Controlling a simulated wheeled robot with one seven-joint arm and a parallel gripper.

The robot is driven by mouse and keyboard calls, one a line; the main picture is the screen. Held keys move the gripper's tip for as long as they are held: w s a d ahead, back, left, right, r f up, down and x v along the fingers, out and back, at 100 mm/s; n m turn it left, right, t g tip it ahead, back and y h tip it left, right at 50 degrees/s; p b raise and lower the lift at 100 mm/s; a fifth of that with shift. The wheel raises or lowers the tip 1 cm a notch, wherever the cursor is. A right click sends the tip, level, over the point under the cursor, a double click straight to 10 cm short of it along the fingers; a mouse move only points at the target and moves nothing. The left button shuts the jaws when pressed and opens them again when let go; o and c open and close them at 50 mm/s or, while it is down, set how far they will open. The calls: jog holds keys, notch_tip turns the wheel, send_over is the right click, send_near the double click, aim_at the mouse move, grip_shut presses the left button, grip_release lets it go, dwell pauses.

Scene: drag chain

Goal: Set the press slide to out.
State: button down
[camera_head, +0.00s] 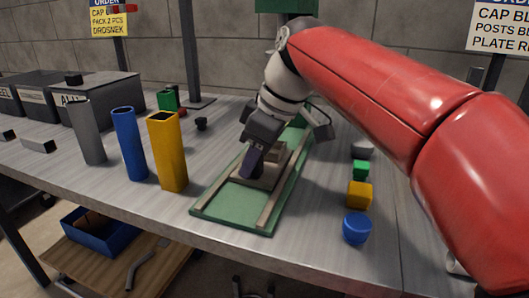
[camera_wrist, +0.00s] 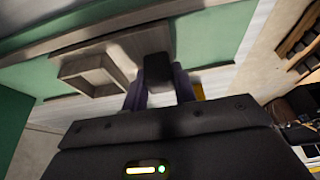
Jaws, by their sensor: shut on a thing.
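The press slide (camera_head: 268,178) is a pale plate between two rails on a long green base on the bench. In the wrist view the slide (camera_wrist: 122,50) carries a small open box-shaped nest (camera_wrist: 92,75) and a dark knob (camera_wrist: 158,68). My gripper (camera_head: 252,165) comes down over the slide at about mid-length of the base. In the wrist view its two purple fingers (camera_wrist: 160,90) sit either side of the dark knob, shut on it. The near stretch of the green base (camera_head: 237,207) is bare. The gripper and wrist hide part of the slide and the far rails.
Grey, blue (camera_head: 129,145) and yellow (camera_head: 167,150) tall tubes stand left of the base. A yellow block (camera_head: 359,194), green block (camera_head: 361,170) and blue round cap (camera_head: 357,228) lie to its right. Dark bins (camera_head: 100,98) stand at back left. The bench front edge is close.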

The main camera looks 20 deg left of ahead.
jog(key=s, duration=0.2)
jog(key=s+b, duration=0.1)
jog(key=s, duration=0.5)
jog(key=shift+s+a, duration=0.25)
jog(key=shift+a, duration=0.1)
jog(key=c, duration=1.1)
grip_release()
jog(key=shift+s, duration=0.1)
jog(key=p+v, duration=0.1)
jog(key=v, duration=0.6)
jog(key=shift+d+r, duration=0.15)
jog(key=shift+r, duration=0.25)
